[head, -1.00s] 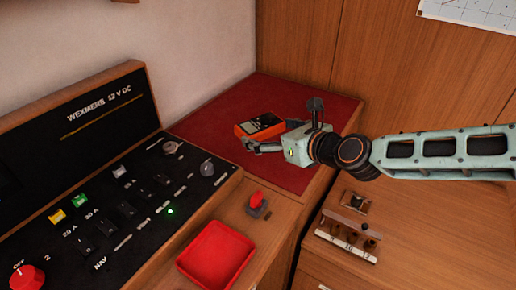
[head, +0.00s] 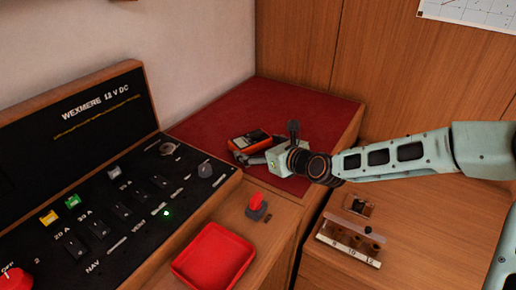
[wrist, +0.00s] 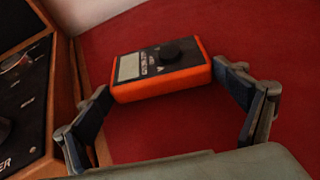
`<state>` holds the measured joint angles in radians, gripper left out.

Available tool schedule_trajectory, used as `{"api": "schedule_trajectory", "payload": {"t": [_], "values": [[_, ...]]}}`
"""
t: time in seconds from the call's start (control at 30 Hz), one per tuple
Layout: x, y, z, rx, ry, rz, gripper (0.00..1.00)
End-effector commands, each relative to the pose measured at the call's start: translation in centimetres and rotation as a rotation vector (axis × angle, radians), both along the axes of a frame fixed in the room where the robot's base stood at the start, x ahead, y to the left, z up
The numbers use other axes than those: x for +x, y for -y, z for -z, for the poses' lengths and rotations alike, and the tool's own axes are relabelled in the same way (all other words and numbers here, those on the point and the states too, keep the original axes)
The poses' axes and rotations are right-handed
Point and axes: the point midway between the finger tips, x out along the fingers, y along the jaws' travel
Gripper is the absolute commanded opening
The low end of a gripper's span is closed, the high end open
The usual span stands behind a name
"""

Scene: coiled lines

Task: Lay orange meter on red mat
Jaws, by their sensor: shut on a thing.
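The orange meter (head: 249,142) has a dark face with a display and a round dial. It shows in the wrist view (wrist: 162,72) with its face up, between my two fingers. My gripper (head: 252,153) is shut on the meter, with one fingertip at each end of it in the wrist view (wrist: 161,80). The red mat (head: 215,122) covers the counter behind and beneath the meter. The meter is over the mat, near its front part; I cannot tell whether its underside touches the mat.
A black switch panel (head: 130,185) stands at the left. A red tray (head: 213,255) and a red switch knob (head: 257,200) sit in front of the mat. A holder with sockets (head: 350,242) lies on the lower right counter. Much of the mat is bare.

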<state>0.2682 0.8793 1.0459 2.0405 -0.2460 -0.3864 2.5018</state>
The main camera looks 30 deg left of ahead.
Motion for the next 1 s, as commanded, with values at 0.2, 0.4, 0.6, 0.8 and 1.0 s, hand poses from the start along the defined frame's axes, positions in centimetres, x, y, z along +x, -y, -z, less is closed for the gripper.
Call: {"api": "schedule_trajectory", "payload": {"t": [0.2, 0.4, 0.6, 0.8, 1.0], "values": [[0.0, 0.0, -0.1, 0.002, 0.001, 0.001, 0.59], [0.0, 0.0, 0.1, 0.000, -0.001, 0.000, 1.00], [0.0, 0.0, 0.1, 0.000, -0.001, 0.000, 1.00], [-0.1, 0.3, -0.3, 0.000, 0.000, 0.001, 1.00], [-1.0, 2.3, -1.2, 0.000, -0.001, 0.004, 1.00]]}}
